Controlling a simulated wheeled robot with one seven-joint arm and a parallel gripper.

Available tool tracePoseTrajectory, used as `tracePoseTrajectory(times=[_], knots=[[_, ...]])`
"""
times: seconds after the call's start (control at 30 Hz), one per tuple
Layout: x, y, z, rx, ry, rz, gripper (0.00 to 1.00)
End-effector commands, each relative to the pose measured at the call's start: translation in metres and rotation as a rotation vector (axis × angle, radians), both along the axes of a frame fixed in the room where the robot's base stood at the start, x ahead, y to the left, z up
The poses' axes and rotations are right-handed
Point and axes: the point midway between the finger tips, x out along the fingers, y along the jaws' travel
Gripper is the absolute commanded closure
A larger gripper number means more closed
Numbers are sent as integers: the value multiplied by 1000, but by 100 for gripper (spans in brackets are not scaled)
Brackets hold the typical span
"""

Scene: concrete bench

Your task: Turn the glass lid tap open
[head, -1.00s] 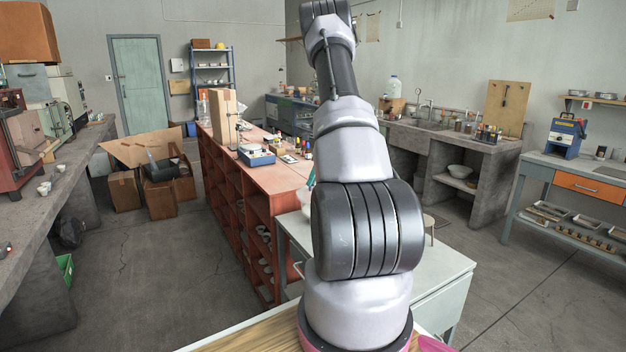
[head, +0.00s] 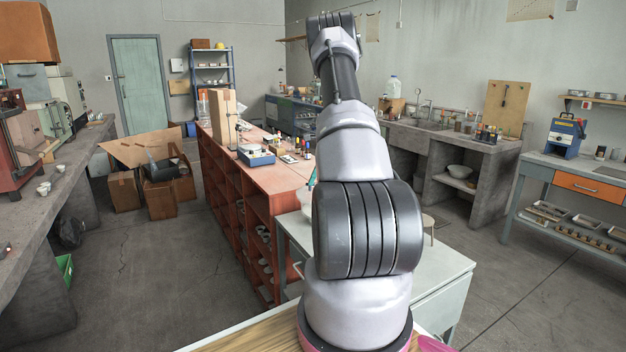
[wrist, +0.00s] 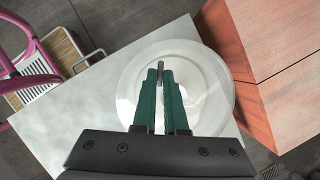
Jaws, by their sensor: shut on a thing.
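A round, whitish glass lid (wrist: 218,85) shows from above in the wrist view, with a wide pale rim. A small grey tap (wrist: 160,68) stands near its middle, between the tips of my gripper (wrist: 160,75). The gripper's two green fingers are shut on it, and they hide its lower part and some of the lid. I cannot tell how far the tap is turned. In the head view my arm hides most of the lid and gripper; a bit of the pale glass vessel (head: 306,197) shows left of the arm.
The vessel stands on a pale table (head: 447,268), also in the wrist view (wrist: 75,110). A red wooden shelf unit (head: 238,210) adjoins it, close beside the lid in the wrist view (wrist: 265,45). Open floor (head: 135,270) lies to the left.

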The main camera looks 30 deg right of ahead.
Motion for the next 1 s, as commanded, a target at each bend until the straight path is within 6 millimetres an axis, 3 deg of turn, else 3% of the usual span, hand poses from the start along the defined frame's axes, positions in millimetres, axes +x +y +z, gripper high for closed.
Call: tracePoseTrajectory(times=[0.5, 1.0], knots=[[5, -2, 0, 0, -1, 446, 100], [7, -2, 0, 0, -1, 632, 100]])
